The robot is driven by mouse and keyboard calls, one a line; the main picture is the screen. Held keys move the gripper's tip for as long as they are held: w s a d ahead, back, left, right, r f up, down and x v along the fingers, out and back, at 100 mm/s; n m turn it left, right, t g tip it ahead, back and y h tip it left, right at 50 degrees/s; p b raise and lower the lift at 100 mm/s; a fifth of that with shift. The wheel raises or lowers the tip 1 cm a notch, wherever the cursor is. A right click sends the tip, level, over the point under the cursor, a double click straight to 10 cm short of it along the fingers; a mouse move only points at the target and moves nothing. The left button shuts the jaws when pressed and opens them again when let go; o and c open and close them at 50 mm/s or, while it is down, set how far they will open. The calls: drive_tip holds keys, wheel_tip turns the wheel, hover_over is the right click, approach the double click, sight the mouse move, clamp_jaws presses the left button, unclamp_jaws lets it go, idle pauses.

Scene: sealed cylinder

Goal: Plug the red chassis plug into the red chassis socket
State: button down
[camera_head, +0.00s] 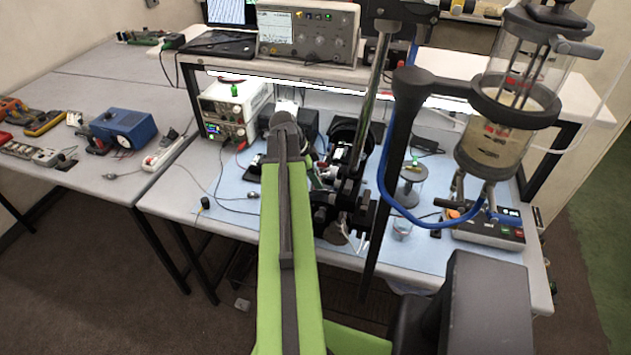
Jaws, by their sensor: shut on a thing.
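My green arm reaches away from me over the bench, with its dark far end in front of the back shelf. The jaws of my gripper cannot be made out; the arm and dark parts around it hide them. I cannot make out the red chassis plug. A small red spot shows on the front of the white power supply (232,107), left of the arm's end. I cannot tell whether it is the red chassis socket, because it is too small.
A glass cylinder (505,110) on a dark stand and a control box (484,229) with red buttons are at right. A black post rises right of my arm.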

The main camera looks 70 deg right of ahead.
drive_tip(key=shift+f, duration=0.15)
drive_tip(key=c, duration=1.2)
unclamp_jaws()
drive_tip(key=p+v, duration=1.6)
drive_tip(key=v, duration=0.1)
drive_tip(key=shift+r, duration=0.3)
drive_tip(key=shift+s, duration=0.1)
